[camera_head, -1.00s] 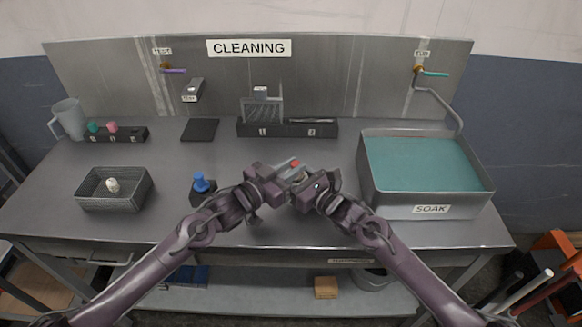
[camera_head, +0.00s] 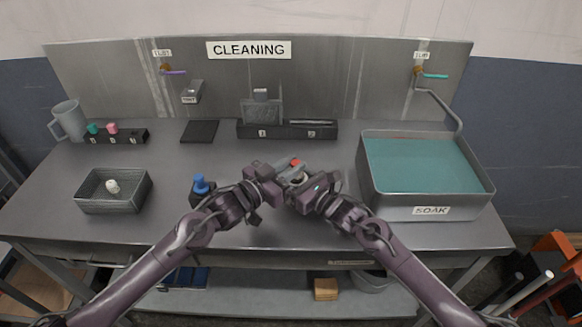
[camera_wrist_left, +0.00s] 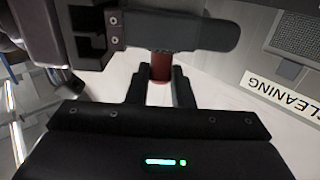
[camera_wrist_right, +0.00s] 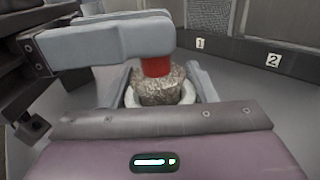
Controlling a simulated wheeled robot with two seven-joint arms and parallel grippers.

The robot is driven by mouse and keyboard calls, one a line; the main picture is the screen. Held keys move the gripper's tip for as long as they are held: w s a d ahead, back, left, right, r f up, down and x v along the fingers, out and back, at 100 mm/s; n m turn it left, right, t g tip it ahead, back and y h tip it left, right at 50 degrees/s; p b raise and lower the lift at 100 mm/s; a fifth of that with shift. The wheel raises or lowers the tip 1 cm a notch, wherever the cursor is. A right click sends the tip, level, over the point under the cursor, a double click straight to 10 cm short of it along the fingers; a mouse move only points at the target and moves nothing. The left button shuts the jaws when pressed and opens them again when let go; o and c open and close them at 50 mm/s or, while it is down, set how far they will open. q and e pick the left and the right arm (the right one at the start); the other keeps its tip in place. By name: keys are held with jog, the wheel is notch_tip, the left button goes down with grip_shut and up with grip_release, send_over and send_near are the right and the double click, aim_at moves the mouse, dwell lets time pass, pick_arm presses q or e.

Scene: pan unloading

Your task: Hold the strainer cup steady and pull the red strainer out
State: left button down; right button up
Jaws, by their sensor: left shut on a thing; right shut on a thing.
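My left gripper (camera_wrist_left: 160,88) is shut on the red strainer (camera_wrist_left: 160,67), whose red part shows between its fingertips. In the right wrist view, the strainer's red top (camera_head: 295,162) sits under my left gripper's grey finger, with a grimy brown-grey body below it. That body stands up above a pale cup rim. My right gripper (camera_wrist_right: 160,90) is shut on this strainer cup (camera_wrist_right: 134,97), its fingers on either side of the rim. The strainer's lower end is hidden by the cup. Both grippers are close together above the middle of the counter.
A soak basin (camera_head: 480,186) stands at the right. A wire basket (camera_head: 113,204) with a small pale item is at the left. A blue-topped object (camera_head: 201,183) stands beside my left forearm. A numbered black rack (camera_head: 287,131) stands at the back. The counter centre behind the grippers is clear.

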pick_arm(q)
jog(key=shift+r, duration=0.25)
jog(key=shift+r, duration=2.9)
pick_arm(e)
jog(key=o, duration=1.1)
jog(key=shift+o, duration=0.2)
jog(key=v, duration=1.2)
